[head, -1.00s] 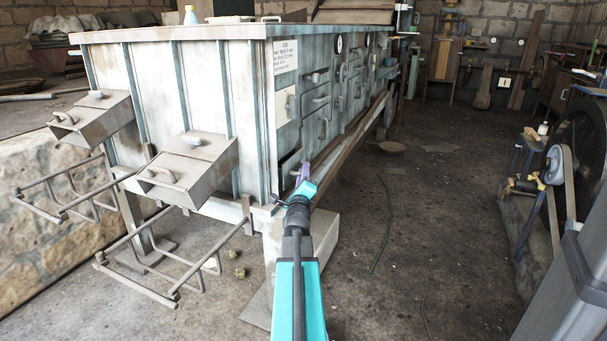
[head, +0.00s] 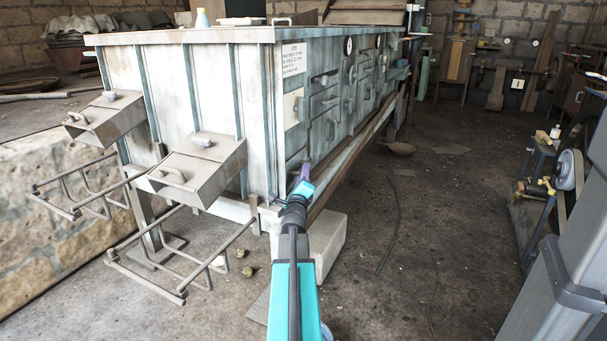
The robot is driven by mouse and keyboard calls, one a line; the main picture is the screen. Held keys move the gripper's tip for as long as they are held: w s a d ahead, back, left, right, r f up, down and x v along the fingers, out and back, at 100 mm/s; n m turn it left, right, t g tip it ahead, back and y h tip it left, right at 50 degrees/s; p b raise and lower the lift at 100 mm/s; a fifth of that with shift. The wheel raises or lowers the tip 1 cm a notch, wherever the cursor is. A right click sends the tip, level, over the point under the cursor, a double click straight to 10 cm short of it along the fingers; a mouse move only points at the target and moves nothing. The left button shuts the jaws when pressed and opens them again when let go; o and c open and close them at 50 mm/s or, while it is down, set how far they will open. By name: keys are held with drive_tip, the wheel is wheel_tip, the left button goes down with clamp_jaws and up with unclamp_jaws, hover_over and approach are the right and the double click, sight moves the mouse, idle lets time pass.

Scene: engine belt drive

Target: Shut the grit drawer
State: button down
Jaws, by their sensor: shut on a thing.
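The long pale metal cabinet (head: 207,85) stands at the left and centre, with drawers and doors along its right side. The low front at its near right corner, which I take for the grit drawer (head: 295,167), is small and partly hidden by my gripper (head: 304,173). My gripper is at this low front, with its fingers against or very near it. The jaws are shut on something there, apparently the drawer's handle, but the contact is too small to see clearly. Little or no dark gap shows at this front.
Two metal chutes (head: 198,166) and bar frames (head: 170,262) stick out from the cabinet's near end. A pale block (head: 328,248) stands under its corner. A belt-and-wheel machine (head: 567,172) is at the right. The floor (head: 440,215) between is mostly clear, with a thin cable on it.

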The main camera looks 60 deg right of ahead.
drive_tip(key=c, duration=1.8)
unclamp_jaws()
drive_tip(key=shift+w+a+r, duration=0.1)
drive_tip(key=shift+w+a, duration=0.05)
drive_tip(key=shift+w, duration=0.3)
drive_tip(key=shift+o, duration=0.2)
drive_tip(key=shift+s, duration=0.15)
drive_tip(key=shift+s+f, duration=0.1)
drive_tip(key=shift+f, duration=0.1)
drive_tip(key=p+v, duration=0.5)
drive_tip(key=v, duration=0.6)
drive_tip(key=shift+r+p, duration=0.2)
drive_tip(key=shift+p, duration=0.15)
drive_tip(key=p, duration=0.3)
drive_tip(key=shift+s+a+f, duration=0.1)
drive_tip(key=shift+s+a, duration=0.1)
drive_tip(key=shift+a, duration=0.1)
drive_tip(key=a+p, duration=0.1)
drive_tip(key=p, duration=0.3)
drive_tip(key=shift+s+a+f+p, duration=0.15)
drive_tip(key=shift+s+p, duration=0.05)
drive_tip(key=shift+p, duration=0.1)
